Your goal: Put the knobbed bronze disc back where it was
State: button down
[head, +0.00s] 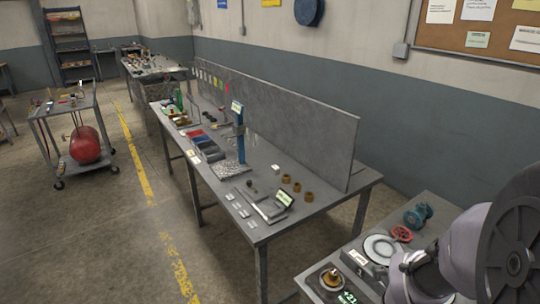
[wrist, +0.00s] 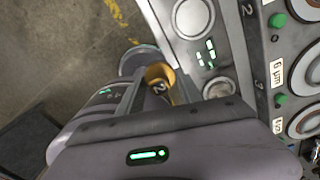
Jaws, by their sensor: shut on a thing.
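In the wrist view my gripper (wrist: 150,84) is shut on a small bronze piece (wrist: 158,73) with a dark face marked 2. Its lower part is hidden by the gripper, and I cannot tell whether it touches a surface. In the head view a knobbed bronze disc (head: 332,277) sits on a round seat at the near bench's left end, beside a lit green display (head: 347,297). I cannot tell whether these are the same piece. My gripper's tips are not visible in the head view.
The wrist view shows a grey unit with a pale round plate (wrist: 191,17), green digits (wrist: 210,50) and a smaller round seat (wrist: 217,88). In the head view a white round plate (head: 381,248), red handwheel (head: 401,233) and teal fitting (head: 418,215) stand near my arm.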

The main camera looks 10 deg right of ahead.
jog(key=w+d+b, duration=0.1)
jog(key=w+d, duration=0.1)
jog(key=w+d+f+b, duration=0.1)
jog(key=w+d, duration=0.1)
jog(key=w, duration=0.1)
jog(key=w+d+b, duration=0.1)
jog(key=w+d, duration=0.1)
jog(key=w, duration=0.1)
jog(key=shift+d+f, duration=0.15)
jog(key=shift+d, duration=0.05)
notch_tip(320, 180, down, 4)
jog(key=shift+w+r+b, duration=0.1)
jog(key=shift+r+b, duration=0.05)
jog(key=shift+b, duration=0.95)
jog(key=shift+r, duration=0.15)
jog(key=c, duration=0.8)
grip_release()
